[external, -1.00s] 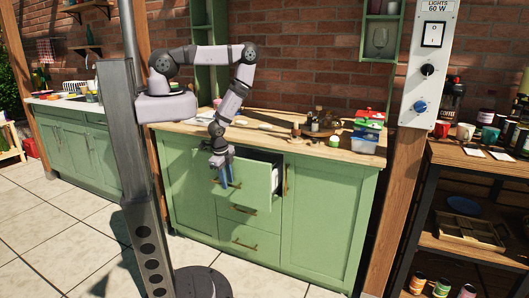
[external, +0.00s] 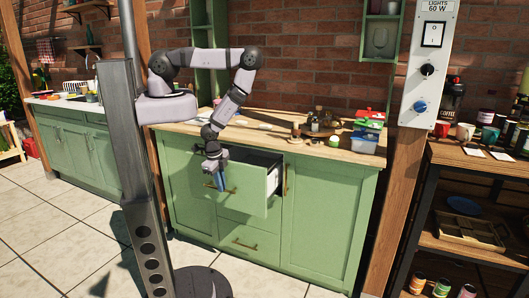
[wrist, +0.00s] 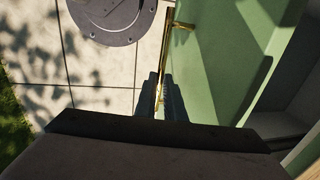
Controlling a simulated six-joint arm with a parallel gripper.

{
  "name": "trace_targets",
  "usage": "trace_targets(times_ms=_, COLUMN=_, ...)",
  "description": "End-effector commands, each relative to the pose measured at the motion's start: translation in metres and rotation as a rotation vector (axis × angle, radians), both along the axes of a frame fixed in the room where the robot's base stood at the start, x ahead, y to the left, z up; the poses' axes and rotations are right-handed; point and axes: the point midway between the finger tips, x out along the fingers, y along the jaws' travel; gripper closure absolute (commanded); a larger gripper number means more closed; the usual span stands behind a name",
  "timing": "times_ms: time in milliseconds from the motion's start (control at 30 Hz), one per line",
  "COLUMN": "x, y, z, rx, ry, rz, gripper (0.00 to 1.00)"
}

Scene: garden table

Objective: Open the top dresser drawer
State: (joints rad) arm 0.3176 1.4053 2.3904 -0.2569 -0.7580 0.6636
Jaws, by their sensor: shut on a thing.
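The top drawer (external: 252,188) of the green dresser (external: 328,217) is pulled well out, and its dark inside shows in part. Its front with a brass bar handle (external: 228,190) faces the room. My gripper (external: 219,183) is at the left part of this handle. In the wrist view, the handle (wrist: 167,50) runs between the two dark fingers of my gripper (wrist: 160,92), which are shut on it. The drawer front (wrist: 215,55) stands just right of the fingers there. The exact contact is partly hidden by the fingers.
The lower drawers (external: 246,241) are closed. The wooden counter (external: 290,146) above holds a tray with bottles and a colourful box (external: 364,136). My round base plate stands on the tiled floor (external: 90,235) in front. The floor left of the drawer is clear.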

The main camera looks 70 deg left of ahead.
Motion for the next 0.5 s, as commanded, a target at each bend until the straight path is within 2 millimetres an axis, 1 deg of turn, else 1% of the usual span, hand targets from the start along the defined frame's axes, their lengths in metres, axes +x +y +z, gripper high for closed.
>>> trace_targets(times_ms=100, x=-0.0010, y=-0.0028, z=0.0002, rx=-0.001, ry=-0.005, rz=-0.002, gripper=1.00)
trace_targets(times_ms=367, x=-0.0009, y=-0.0027, z=0.0005, rx=-0.002, ry=-0.006, rz=-0.001, gripper=1.00)
trace_targets(times_ms=400, x=-0.0009, y=-0.0027, z=0.0005, rx=-0.002, ry=-0.006, rz=-0.001, gripper=0.84)
trace_targets(times_ms=433, x=-0.0010, y=-0.0027, z=0.0005, rx=-0.001, ry=-0.006, rz=-0.001, gripper=0.77)
trace_targets(times_ms=467, x=-0.0010, y=-0.0026, z=0.0005, rx=-0.001, ry=-0.006, rz=-0.001, gripper=0.72)
trace_targets(times_ms=500, x=-0.0012, y=-0.0026, z=0.0005, rx=-0.001, ry=-0.006, rz=-0.001, gripper=0.72)
